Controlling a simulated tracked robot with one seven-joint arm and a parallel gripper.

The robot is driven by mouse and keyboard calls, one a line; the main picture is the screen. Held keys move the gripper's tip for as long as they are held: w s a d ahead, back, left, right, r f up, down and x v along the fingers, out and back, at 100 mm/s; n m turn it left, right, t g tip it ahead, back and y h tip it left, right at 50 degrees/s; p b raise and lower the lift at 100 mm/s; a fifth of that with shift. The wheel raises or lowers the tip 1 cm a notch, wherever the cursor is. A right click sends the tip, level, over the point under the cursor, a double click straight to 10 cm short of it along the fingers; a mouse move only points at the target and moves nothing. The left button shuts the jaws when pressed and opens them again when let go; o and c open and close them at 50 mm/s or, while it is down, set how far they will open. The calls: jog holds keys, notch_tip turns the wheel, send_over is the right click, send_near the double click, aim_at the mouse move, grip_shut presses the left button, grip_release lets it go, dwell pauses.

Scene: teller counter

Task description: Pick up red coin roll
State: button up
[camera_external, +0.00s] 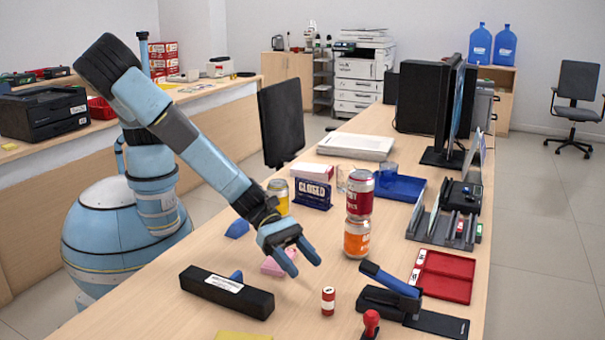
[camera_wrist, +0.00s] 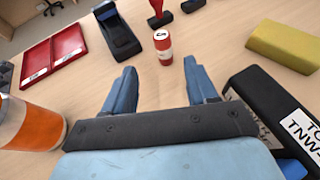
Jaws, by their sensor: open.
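The red coin roll (camera_external: 328,300) stands upright on the wooden counter, red with a pale band. In the wrist view the coin roll (camera_wrist: 163,48) is beyond the fingertips, roughly centred between them, with its top face showing. My gripper (camera_external: 307,265) is open and empty, above the counter and to the upper left of the roll in the external view. In the wrist view the two blue fingers of my gripper (camera_wrist: 158,72) are spread apart with bare counter between them. The roll is not touched by either finger.
A black box (camera_external: 227,291) lies left of the roll. A black stapler-like device with a blue handle (camera_external: 391,280) and a red stamp (camera_external: 370,324) are to the right. Stacked cans, the lower one orange (camera_external: 357,238), stand behind. A yellow block (camera_wrist: 284,45) lies near.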

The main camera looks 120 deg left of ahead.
aim_at(333, 303)
jog(key=x, duration=0.7)
jog(key=shift+w+d+f, duration=0.1)
jog(key=shift+w+f, duration=0.1)
jog(key=shift+w, duration=0.05)
jog(key=shift+d+x, duration=0.1)
jog(key=shift+x, duration=1.2)
jog(key=shift+d+x, duration=0.15)
jog(key=shift+x, duration=1.15)
jog(key=shift+s, duration=0.15)
grip_shut()
